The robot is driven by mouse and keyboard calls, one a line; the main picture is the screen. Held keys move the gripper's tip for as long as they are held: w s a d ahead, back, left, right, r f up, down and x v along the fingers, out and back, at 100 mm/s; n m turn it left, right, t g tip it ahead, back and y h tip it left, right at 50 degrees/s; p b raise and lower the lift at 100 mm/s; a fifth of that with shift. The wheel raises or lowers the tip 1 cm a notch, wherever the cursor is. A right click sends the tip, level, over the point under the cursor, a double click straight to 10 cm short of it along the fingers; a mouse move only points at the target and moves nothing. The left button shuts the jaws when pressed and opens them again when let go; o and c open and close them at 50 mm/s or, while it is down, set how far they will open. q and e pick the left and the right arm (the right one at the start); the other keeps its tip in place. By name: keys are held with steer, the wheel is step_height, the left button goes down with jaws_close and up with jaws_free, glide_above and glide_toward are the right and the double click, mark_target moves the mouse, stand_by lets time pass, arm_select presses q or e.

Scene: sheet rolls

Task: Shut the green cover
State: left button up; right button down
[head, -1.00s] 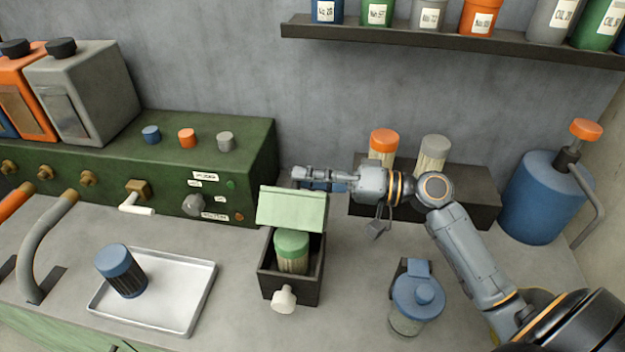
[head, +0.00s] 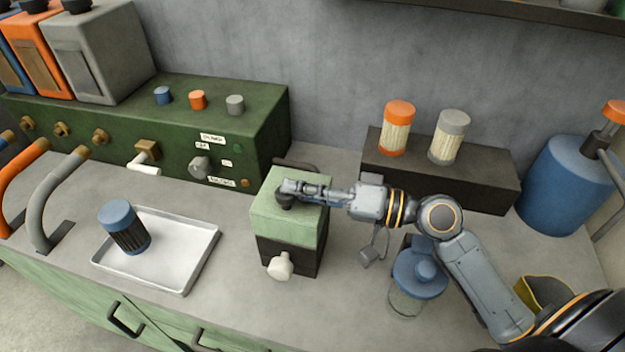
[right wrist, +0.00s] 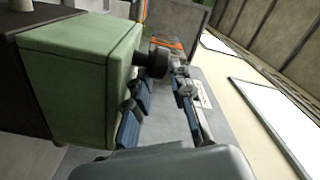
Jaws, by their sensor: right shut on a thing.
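The green cover (head: 290,226) sits down over the dark box (head: 309,262), hiding the inside. A dark knob (head: 285,202) stands on its top; the cover (right wrist: 85,75) and knob (right wrist: 150,57) also show in the right wrist view. My right gripper (head: 287,188) reaches in from the right over the cover and is shut on the knob. Its fingertips (right wrist: 165,75) are at the knob in the right wrist view. My left gripper is not in view.
A white knob (head: 280,266) sticks out of the box's front. A tray (head: 185,272) with a blue-capped filter (head: 124,228) lies to the left. A blue-lidded jar (head: 416,280) stands under my right arm. A green machine (head: 255,125) is behind.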

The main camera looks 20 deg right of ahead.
steer(key=shift+r, duration=0.1)
stand_by(0.3)
steer(key=c, duration=0.9)
jaws_free()
steer(key=shift+s, duration=0.15)
steer(key=shift+c, duration=0.2)
steer(key=shift+a, duration=0.15)
steer(key=shift+f, duration=0.25)
steer(key=v, duration=1.2)
steer(key=shift+r, duration=0.3)
